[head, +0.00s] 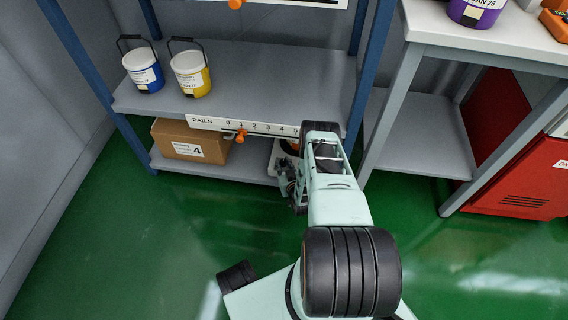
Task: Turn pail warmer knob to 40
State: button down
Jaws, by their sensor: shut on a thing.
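My gripper (288,180) is low at the front of the lower shelf, below the PAILS scale strip, and partly hidden by my own wrist. It is at a small pale unit (275,160) with a dark and orange part on top, which looks like the pail warmer. My gripper appears shut on the warmer's knob. The knob, its marks and the fingertips are hidden or too small to read, so I cannot tell its setting.
A PAILS strip (205,123) with an orange slider (241,135) runs along the shelf edge. Blue (145,72) and yellow (191,75) pails stand above. A cardboard box (180,142) sits left of the warmer. A workbench (440,30) stands right. The green floor is clear.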

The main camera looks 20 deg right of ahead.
jog(key=m+g+h, duration=0.1)
jog(key=m+h, duration=0.1)
jog(key=m+g+h, duration=0.1)
jog(key=m+h, duration=0.1)
jog(key=a+m+g+h, duration=0.1)
jog(key=m+h, duration=0.1)
jog(key=shift+w+h, duration=0.35)
jog(key=shift+h, duration=0.05)
jog(key=shift+w+m+g+h, duration=0.15)
jog(key=shift+m+g+h, duration=1.25)
jog(key=shift+m+g, duration=0.65)
jog(key=shift+d+r+m, duration=0.1)
jog(key=shift+m, duration=0.35)
jog(key=c, duration=1.7)
grip_release()
jog(key=v, duration=1.2)
jog(key=shift+w, duration=0.1)
